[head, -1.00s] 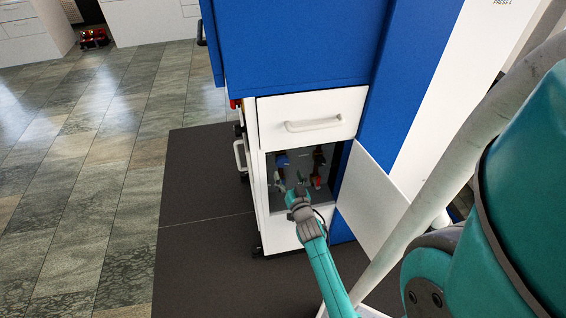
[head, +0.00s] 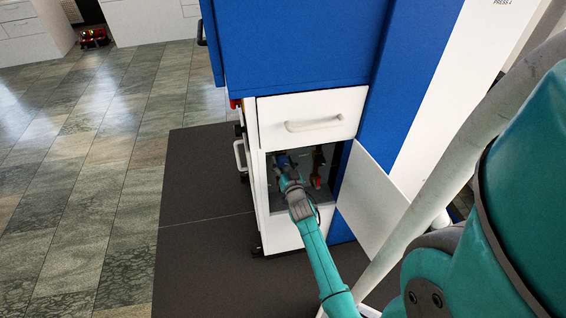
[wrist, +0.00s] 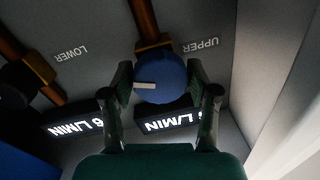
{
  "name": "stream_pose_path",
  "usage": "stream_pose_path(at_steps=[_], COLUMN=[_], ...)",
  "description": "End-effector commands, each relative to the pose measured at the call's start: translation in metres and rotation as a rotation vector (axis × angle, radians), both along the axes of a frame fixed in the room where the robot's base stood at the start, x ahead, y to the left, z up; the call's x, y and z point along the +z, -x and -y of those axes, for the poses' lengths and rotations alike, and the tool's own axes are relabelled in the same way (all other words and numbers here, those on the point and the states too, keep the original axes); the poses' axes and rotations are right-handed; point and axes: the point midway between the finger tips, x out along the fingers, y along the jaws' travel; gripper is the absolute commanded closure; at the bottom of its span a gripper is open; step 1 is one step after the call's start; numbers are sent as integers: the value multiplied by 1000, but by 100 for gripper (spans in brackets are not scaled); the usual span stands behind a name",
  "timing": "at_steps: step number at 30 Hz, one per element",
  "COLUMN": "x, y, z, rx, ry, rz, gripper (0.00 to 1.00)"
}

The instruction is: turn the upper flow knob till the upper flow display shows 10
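The upper flow knob (wrist: 160,80) is a round blue knob with a white pointer bar, on a brass-coloured pipe fitting beside the label UPPER in the wrist view. My gripper (wrist: 160,86) has one finger on each side of the knob. The fingers look close to its sides, but I cannot tell whether they touch. The upper flow display (wrist: 168,124) shows an upside-down reading ending in "L/MIN"; its digit is partly hidden by a finger and looks like 6. In the head view my gripper (head: 288,178) reaches into the cabinet opening, at the blue knob.
The lower display (wrist: 75,128) and the label LOWER (wrist: 70,52) are on the left in the wrist view, with a dark fitting there. A pale wall (wrist: 240,60) stands close on the right. In the head view, a white drawer (head: 312,118) is above the opening and an open door (head: 372,190) at its right.

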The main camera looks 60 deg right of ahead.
Motion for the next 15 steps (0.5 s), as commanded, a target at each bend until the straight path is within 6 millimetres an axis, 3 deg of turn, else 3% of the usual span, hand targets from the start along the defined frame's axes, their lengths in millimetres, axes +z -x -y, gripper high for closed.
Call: stream_pose_path(at_steps=[1,3,4,15], x=[0,0,0,0], y=[0,0,0,0], z=[0,0,0,0], rx=[0,0,0,0], ry=[0,0,0,141], rz=[0,0,0,-164], gripper=[62,79,82,82])
